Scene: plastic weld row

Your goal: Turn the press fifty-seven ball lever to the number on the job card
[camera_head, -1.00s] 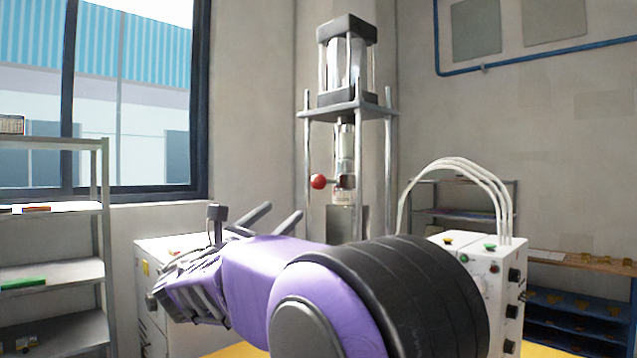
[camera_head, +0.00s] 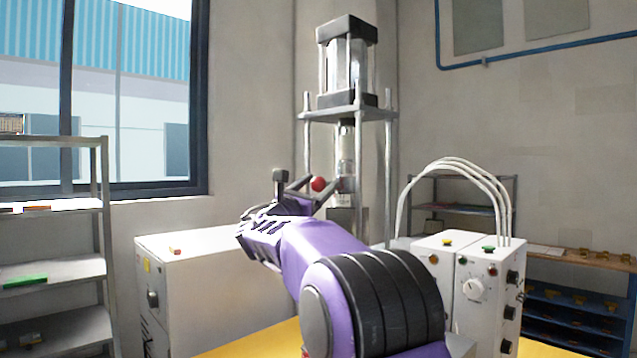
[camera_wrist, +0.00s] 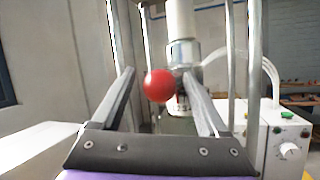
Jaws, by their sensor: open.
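The red ball (camera_head: 318,184) of the lever is on the press (camera_head: 346,75), in front of its vertical column. In the wrist view the red ball (camera_wrist: 158,86) sits between the two fingers of my gripper (camera_wrist: 157,84), nearer the right finger; I cannot tell whether they touch. No job card can be made out.
A white cabinet (camera_head: 200,262) stands at the left of my arm. A white control box (camera_head: 468,284) with buttons, knobs and pale hoses stands at the right. Metal shelves (camera_head: 60,205) are at far left, and blue bins (camera_head: 575,315) under a bench are at right.

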